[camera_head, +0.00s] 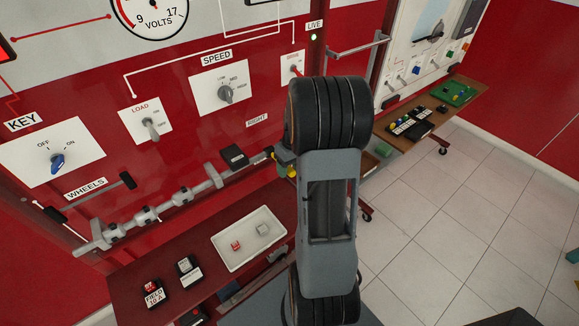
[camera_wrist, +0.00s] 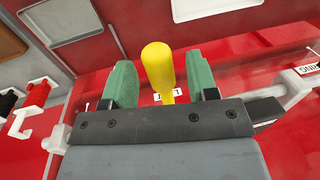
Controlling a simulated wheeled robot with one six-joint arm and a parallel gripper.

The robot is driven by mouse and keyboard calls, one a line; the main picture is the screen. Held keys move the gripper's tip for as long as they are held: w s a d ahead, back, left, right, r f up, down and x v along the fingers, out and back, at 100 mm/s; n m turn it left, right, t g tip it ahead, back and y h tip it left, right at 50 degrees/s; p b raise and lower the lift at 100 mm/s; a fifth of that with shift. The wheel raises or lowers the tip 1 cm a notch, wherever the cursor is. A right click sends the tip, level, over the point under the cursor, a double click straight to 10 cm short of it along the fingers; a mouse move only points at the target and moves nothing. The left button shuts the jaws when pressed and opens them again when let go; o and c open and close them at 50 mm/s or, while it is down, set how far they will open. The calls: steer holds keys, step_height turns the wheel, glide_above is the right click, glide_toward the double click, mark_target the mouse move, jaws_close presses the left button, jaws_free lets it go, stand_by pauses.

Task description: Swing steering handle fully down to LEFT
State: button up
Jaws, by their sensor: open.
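The steering handle, a yellow rounded grip (camera_wrist: 157,66), stands upright in the wrist view between the two green fingers of my gripper (camera_wrist: 161,75). The fingers are open, with a visible gap on each side of the grip. The handle's lower end is hidden behind the dark gripper body. A white label (camera_wrist: 181,93) on the red panel is partly covered by the grip. In the head view my arm hides most of the gripper; only a small yellow patch (camera_head: 292,171) shows beside it.
A long grey bar with collars (camera_head: 160,210) runs along the red panel left of my arm. Below it, a shelf holds a white tray (camera_head: 221,243) with small blocks and several dark labelled blocks.

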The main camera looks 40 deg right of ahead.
steer(key=shift+f, duration=0.1)
steer(key=shift+c, duration=0.3)
jaws_close()
